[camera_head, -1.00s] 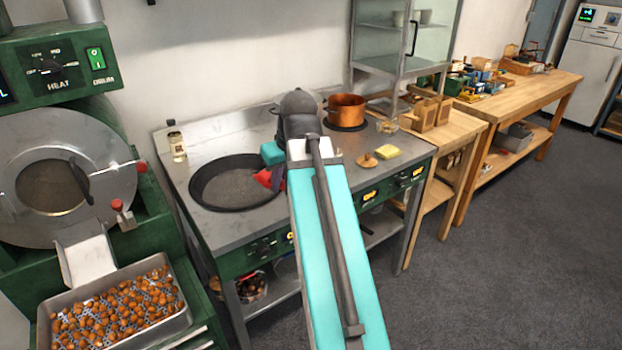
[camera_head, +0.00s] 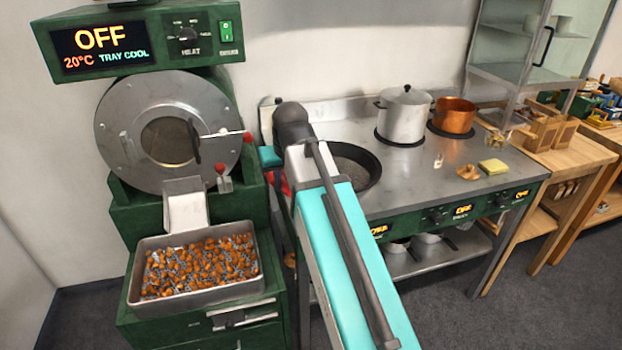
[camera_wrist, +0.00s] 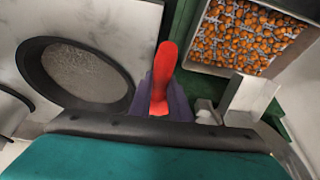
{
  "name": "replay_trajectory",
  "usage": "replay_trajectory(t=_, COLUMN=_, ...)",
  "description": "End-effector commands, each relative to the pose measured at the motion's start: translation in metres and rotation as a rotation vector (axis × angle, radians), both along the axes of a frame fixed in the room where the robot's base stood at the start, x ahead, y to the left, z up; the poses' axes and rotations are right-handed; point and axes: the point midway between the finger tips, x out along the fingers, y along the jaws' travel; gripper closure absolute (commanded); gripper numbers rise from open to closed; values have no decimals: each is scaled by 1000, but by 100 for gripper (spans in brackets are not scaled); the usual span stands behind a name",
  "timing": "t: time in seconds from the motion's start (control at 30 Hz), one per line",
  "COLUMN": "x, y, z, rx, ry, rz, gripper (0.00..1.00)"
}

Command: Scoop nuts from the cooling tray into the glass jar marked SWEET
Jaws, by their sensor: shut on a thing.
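The cooling tray (camera_head: 205,298) is a metal pan of brown nuts (camera_head: 200,265) at lower left in the head view, under the roaster's chute. Nuts (camera_wrist: 245,35) also show at the wrist view's upper right. My gripper (camera_wrist: 163,95) is shut on a red handle (camera_wrist: 163,70), which points up in the picture. What the handle belongs to is not clear. In the head view a bit of red (camera_head: 286,185) shows beside my arm, right of the roaster and away from the tray. My arm hides most of the gripper there. I cannot make out a jar marked SWEET.
The green roaster (camera_head: 165,125) reads OFF, 20°C, TRAY COOL. A dark round pan (camera_head: 368,172) sits on the steel stove top, partly behind my arm. A lidded steel pot (camera_head: 403,118), copper pot (camera_head: 454,116) and yellow sponge (camera_head: 492,167) stand farther right. Grey floor is open in front.

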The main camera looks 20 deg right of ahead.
Motion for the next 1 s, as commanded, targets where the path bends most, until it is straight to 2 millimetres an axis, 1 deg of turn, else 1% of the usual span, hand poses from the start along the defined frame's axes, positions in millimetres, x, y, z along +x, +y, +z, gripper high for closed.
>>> replay_trajectory(t=0.03, x=3, y=11, z=-14, rx=0, ry=-1, rz=6, gripper=100)
replay_trajectory(t=0.17, x=6, y=23, z=-32, rx=-2, ry=-3, rz=9, gripper=100)
replay_trajectory(t=0.33, x=8, y=30, z=-55, rx=-1, ry=-4, rz=10, gripper=100)
replay_trajectory(t=0.5, x=9, y=32, z=-79, rx=-1, ry=-5, rz=11, gripper=100)
replay_trajectory(t=0.6, x=9, y=32, z=-89, rx=-1, ry=-5, rz=11, gripper=100)
replay_trajectory(t=0.8, x=9, y=32, z=-97, rx=-1, ry=-5, rz=11, gripper=100)
replay_trajectory(t=1.0, x=9, y=32, z=-97, rx=-1, ry=-5, rz=10, gripper=100)
